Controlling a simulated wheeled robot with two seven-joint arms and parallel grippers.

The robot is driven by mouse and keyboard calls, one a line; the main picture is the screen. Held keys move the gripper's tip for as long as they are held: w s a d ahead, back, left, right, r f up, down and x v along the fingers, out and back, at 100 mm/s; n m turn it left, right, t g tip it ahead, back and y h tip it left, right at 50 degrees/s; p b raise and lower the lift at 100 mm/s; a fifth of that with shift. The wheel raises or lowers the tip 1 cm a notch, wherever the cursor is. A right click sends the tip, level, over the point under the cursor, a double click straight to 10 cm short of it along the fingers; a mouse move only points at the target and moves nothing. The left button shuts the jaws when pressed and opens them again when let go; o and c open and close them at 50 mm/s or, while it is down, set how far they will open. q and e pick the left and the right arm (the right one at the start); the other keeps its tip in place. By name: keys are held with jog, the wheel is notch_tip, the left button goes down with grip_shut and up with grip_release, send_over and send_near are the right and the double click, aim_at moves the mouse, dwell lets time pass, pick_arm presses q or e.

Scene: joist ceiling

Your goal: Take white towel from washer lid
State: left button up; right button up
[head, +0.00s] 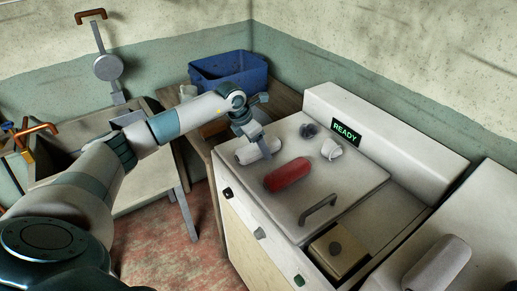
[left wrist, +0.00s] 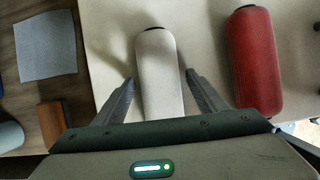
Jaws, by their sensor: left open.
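The white rolled towel (head: 246,155) lies on the washer lid (head: 315,183) near its left edge. In the left wrist view the towel (left wrist: 158,70) lies lengthwise between my fingers. My left gripper (head: 263,146) points down over the towel in the head view and partly hides it. In the left wrist view the gripper (left wrist: 158,92) is open, one finger on each side of the towel. A gap shows at the right finger; contact at the left one is hard to tell. My right gripper is in neither view.
A red roll (head: 287,174) lies on the lid close to the right of the towel, also in the left wrist view (left wrist: 257,62). A white cup (head: 331,149) and a dark object (head: 309,130) stand farther back. A blue bin (head: 229,70) stands on the wooden table behind.

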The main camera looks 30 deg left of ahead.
pick_arm(q)
jog(key=c, duration=1.2)
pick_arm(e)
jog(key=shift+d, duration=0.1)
pick_arm(q)
jog(key=shift+r, duration=0.15)
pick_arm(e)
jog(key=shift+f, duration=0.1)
